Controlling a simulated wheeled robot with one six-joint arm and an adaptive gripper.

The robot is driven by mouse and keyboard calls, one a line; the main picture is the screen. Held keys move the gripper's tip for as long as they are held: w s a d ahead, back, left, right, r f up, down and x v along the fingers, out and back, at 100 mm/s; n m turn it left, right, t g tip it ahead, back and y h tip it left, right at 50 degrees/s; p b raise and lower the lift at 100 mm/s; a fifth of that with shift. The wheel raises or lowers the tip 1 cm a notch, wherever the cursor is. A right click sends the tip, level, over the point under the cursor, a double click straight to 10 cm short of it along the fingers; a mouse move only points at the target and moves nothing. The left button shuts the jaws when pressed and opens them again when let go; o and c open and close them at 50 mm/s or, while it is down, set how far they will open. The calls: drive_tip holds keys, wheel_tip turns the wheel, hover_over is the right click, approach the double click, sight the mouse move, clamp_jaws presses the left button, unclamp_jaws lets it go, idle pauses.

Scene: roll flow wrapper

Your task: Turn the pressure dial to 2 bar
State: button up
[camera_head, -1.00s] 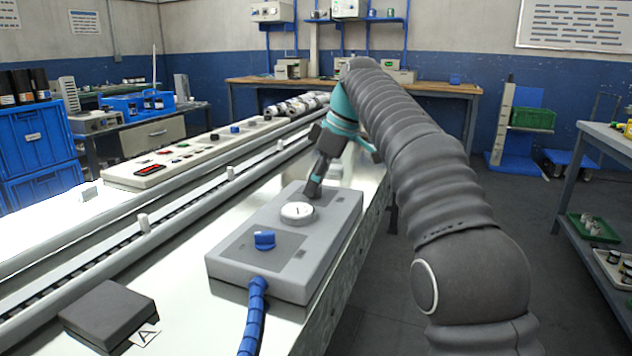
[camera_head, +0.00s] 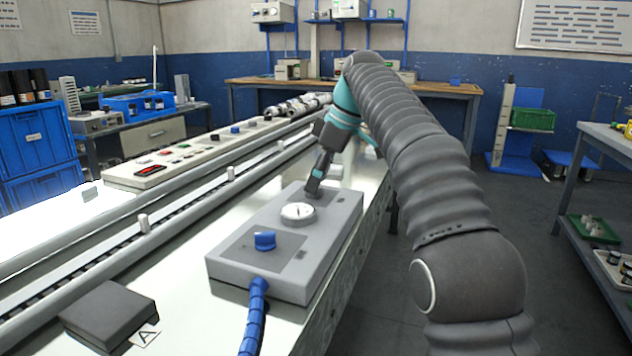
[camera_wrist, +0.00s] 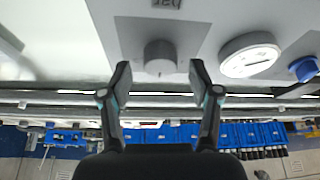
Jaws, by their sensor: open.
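A grey control box (camera_head: 225,262) lies on the white bench top. In the wrist view, a round grey dial (camera_wrist: 160,56) stands on a darker panel with an upside-down "bar" label above it. In the head view my gripper hides most of that dial. My gripper (camera_head: 314,186) is at the far end of the box. In the wrist view my gripper (camera_wrist: 160,75) is open, one finger to each side of the dial's lower edge, with visible gaps. I cannot tell the dial's setting. A white round gauge (camera_head: 297,212) sits nearer on the box; its reading is too small.
A blue knob (camera_head: 264,240) is on the near end of the box, with a blue hose (camera_head: 255,310) leaving it. A conveyor rail (camera_head: 190,203) runs along the left. A dark grey block (camera_head: 107,314) lies at the front left.

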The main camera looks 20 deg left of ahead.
drive_tip(key=shift+v, duration=1.9)
drive_tip(key=d, duration=1.2)
drive_tip(key=shift+w, duration=0.25)
